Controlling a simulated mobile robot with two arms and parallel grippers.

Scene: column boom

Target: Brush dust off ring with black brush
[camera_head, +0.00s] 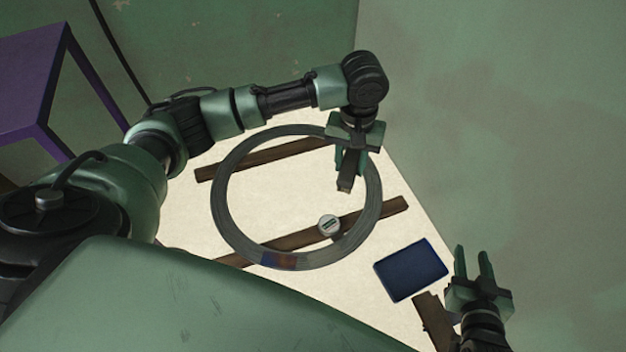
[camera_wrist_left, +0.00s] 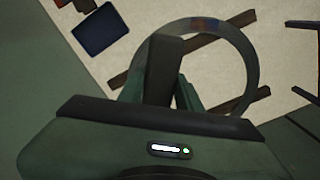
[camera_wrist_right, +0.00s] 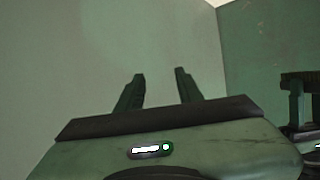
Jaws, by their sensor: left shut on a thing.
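A large grey ring (camera_head: 222,205) lies flat across two dark wooden bars; it also shows in the left wrist view (camera_wrist_left: 252,68). A reddish and blue patch marks its near side. My left gripper (camera_head: 352,160) is above the ring's far right part, shut on a dark block-like tool, apparently the black brush (camera_head: 345,184), which points down. The brush (camera_wrist_left: 162,68) also shows in the left wrist view. I cannot tell whether its tip touches the ring. My right gripper (camera_head: 473,263) is open and empty at the lower right. Dust on the ring is too small to tell.
A small round white piece (camera_head: 329,224) is at the near bar (camera_head: 385,213), inside the ring. A dark blue flat tray or pad (camera_head: 411,270) lies at right, with a brown piece (camera_head: 435,322) nearby. Green walls close in behind and right; a purple frame (camera_head: 35,80) stands left.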

